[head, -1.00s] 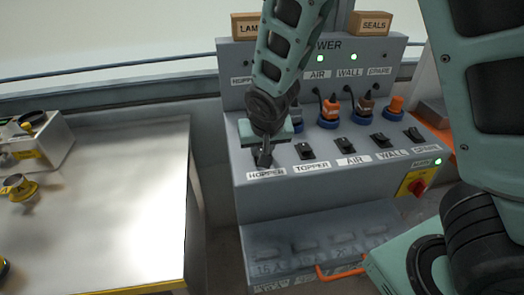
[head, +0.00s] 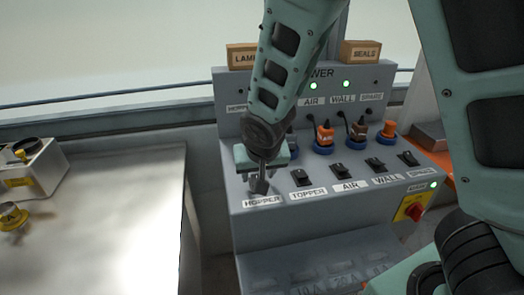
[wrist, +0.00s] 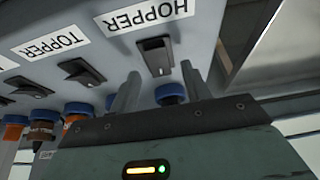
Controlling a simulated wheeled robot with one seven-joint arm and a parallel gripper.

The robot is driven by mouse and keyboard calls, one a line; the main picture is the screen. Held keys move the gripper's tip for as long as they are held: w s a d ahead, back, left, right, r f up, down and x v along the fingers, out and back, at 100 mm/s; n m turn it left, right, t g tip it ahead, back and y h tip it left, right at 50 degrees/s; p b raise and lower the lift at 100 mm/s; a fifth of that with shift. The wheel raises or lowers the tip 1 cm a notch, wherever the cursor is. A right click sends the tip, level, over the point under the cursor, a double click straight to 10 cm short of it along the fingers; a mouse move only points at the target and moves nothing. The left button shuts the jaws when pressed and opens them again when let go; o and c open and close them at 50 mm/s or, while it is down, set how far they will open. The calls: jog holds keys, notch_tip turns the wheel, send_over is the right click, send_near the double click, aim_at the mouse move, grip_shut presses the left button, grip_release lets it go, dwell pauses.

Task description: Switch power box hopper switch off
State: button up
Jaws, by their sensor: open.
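The grey power box (head: 300,225) stands ahead with a row of black rocker switches. The hopper switch (wrist: 155,55) shows clearly in the wrist view, below its HOPPER label (wrist: 148,15); in the head view my gripper hides most of it. The HOPPER label (head: 263,200) also shows in the head view. My gripper (head: 260,186) points down over the hopper switch. In the wrist view its two fingers (wrist: 160,88) are apart with nothing between them, and the switch appears beyond the gap. I cannot tell whether they touch it, or which way the rocker is tilted.
The topper switch (head: 300,177) is close to the right of my gripper, followed by the AIR, WALL and spare switches. Plugs in blue sockets (head: 323,140) stand behind them. A red knob (head: 413,210) is at the right. A metal table (head: 110,230) is at the left.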

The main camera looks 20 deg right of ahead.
jog(key=p+v, duration=0.7)
jog(key=v, duration=0.9)
jog(key=shift+d, duration=0.1)
jog(key=s+a+n+g, duration=0.2)
jog(key=s+n, duration=0.3)
jog(key=s, duration=0.3)
jog(key=s+a+n+g+y, duration=0.1)
jog(key=s+a+n+g, duration=0.2)
jog(key=s, duration=0.6)
jog(key=shift+n+y, duration=0.3)
jog(key=shift+n, duration=0.7)
